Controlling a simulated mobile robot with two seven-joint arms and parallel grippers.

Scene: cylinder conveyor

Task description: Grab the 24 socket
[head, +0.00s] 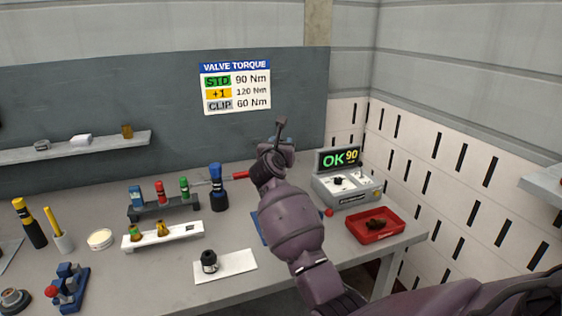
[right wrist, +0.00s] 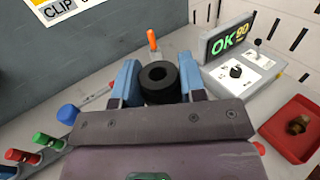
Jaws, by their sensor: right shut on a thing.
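My right gripper (head: 279,146) is raised above the back of the bench. In the right wrist view its blue fingers (right wrist: 159,78) are shut on a black round socket with a hole in its end (right wrist: 157,76). No size mark can be read on it. In the head view the held piece is hardly visible. Another black socket-like piece (head: 209,262) stands on a white plate (head: 238,267) at the front of the bench. A rack (head: 163,211) holds blue, red and green-topped pieces. My left gripper is not in view.
A tester (head: 347,188) reads "OK 90" at the right, with a red tray (head: 375,228) holding a brown part in front. A white holder (head: 162,235) with brass parts and a blue-topped tool (head: 217,187) stand left of my arm. A torque sign (head: 235,88) hangs behind.

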